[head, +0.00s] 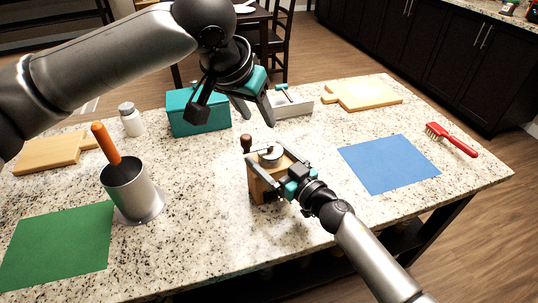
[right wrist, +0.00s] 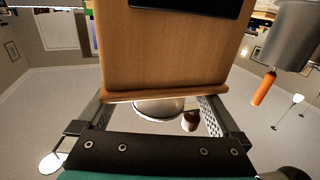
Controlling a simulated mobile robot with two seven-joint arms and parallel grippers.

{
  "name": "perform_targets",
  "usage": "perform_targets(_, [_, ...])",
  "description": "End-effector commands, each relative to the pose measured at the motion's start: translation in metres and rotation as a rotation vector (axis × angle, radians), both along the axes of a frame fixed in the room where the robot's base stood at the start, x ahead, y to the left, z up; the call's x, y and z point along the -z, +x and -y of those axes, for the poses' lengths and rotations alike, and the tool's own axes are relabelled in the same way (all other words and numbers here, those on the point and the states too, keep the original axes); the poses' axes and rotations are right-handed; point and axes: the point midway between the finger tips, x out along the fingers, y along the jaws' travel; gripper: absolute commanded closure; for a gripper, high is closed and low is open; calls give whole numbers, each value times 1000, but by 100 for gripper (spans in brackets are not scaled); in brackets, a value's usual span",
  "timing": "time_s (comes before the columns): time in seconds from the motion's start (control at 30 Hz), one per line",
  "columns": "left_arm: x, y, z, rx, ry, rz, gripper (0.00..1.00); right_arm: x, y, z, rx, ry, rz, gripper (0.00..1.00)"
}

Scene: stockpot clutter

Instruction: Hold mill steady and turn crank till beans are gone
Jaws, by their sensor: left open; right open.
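The wooden mill (head: 257,187) stands on the counter near the middle, with a metal top (head: 270,157) and a crank ending in a dark knob (head: 246,141) that points to the back left. My right gripper (head: 266,160) is open, with its fingers on either side of the mill. In the right wrist view the mill body (right wrist: 172,50) appears upside down between the fingers, with the knob (right wrist: 190,121) below; contact cannot be told. My left gripper (head: 234,115) is open and empty, above and behind the mill. No beans can be made out.
A metal pot (head: 130,190) with an orange-handled tool stands left of the mill. A teal box (head: 199,121) and a pale tray (head: 293,107) are behind. A green mat (head: 57,245) and a blue mat (head: 388,163) lie flat. A red brush (head: 452,140) lies at right.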

Motion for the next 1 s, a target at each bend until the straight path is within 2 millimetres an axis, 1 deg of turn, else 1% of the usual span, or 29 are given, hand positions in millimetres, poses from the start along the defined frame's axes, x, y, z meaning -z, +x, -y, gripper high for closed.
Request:
perform_targets(0.3, [0, 0, 0, 0, 0, 0, 50, 0, 2, -2, -1, 1, -1, 0])
perform_targets(0.33, [0, 0, 0, 0, 0, 0, 50, 0, 2, -2, -1, 1, -1, 2])
perform_targets(1.0, [0, 0, 0, 0, 0, 0, 50, 0, 1, -1, -1, 1, -1, 78])
